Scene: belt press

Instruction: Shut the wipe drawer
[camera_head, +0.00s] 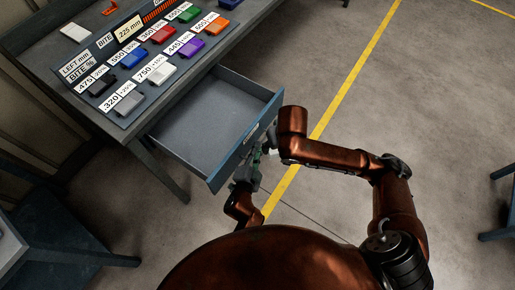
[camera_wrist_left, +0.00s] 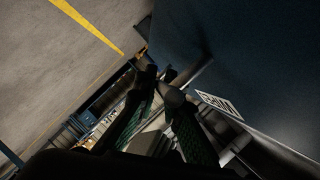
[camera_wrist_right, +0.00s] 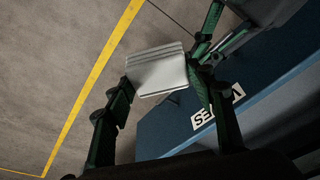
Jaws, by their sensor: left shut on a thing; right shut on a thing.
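The wipe drawer (camera_head: 215,115) stands pulled out from under the bench, blue-grey and empty inside. Its front panel carries a white label, partly readable in the right wrist view (camera_wrist_right: 218,107) and also in the left wrist view (camera_wrist_left: 220,104). My left gripper (camera_head: 252,166) is at the outside of the drawer front, its fingers (camera_wrist_left: 162,84) shut on what looks like the drawer handle; the grip is dark and partly hidden. My right gripper (camera_head: 270,144) is close by, shut on a silver ribbed block (camera_wrist_right: 160,70), in front of the drawer panel.
The bench top (camera_head: 33,43) above the drawer holds a board with several coloured blocks on labelled places. A white block (camera_head: 75,33) lies at its left. A bench leg (camera_head: 165,172) stands left of the drawer. The floor right of the yellow line (camera_head: 347,85) is mostly clear.

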